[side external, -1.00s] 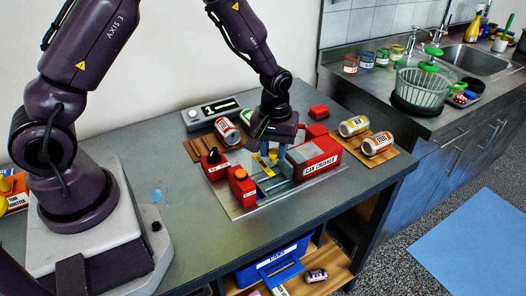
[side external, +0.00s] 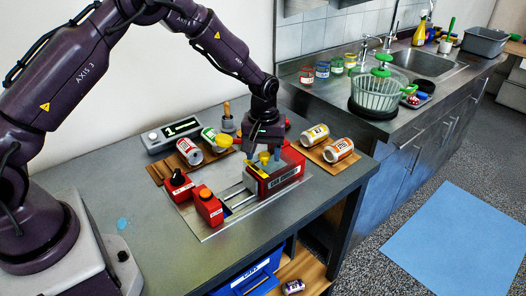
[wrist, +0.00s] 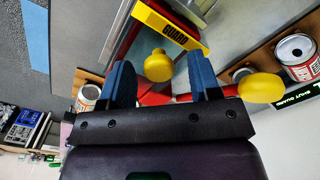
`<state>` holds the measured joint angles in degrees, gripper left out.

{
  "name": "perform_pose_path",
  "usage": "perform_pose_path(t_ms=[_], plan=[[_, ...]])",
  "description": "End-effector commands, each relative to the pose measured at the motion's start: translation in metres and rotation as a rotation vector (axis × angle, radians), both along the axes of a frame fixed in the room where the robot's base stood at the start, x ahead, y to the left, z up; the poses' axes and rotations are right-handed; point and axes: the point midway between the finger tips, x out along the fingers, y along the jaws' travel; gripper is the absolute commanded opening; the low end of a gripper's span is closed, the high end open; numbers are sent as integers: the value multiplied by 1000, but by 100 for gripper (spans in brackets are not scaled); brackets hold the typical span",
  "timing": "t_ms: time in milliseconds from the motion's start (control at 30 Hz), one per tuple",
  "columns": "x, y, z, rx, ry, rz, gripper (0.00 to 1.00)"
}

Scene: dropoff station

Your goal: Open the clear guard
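The can crusher has a red housing (side external: 282,181) on a metal plate, with bare rails (side external: 236,190) to its left. The clear guard itself is hard to make out; its yellow GUARD strip (wrist: 172,26) shows in the wrist view, and the guard seems to sit over the housing. A yellow knob (wrist: 158,66) stands between the two blue fingers of my gripper (wrist: 160,82), with visible gaps on both sides. In the side view my gripper (side external: 264,158) is low over the housing, fingers apart and pointing down. Whether the knob is attached to the guard is hard to tell.
A second yellow knob (side external: 224,140) is to the left. Cans lie on two wooden boards. A display box (side external: 173,134), reading "SHUT GUARD" in the wrist view, stands behind.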

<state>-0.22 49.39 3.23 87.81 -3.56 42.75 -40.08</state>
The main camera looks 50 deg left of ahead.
Motion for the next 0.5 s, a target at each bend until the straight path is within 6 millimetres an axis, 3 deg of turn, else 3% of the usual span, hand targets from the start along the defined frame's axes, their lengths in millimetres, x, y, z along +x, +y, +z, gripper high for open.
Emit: perform_pose_path(t_ms=[267, 367, 500], plan=[[0, 0, 2, -1, 1, 0, 57], [0, 0, 11, 0, 0, -1, 57], [1, -1, 38, 0, -4, -1, 57]])
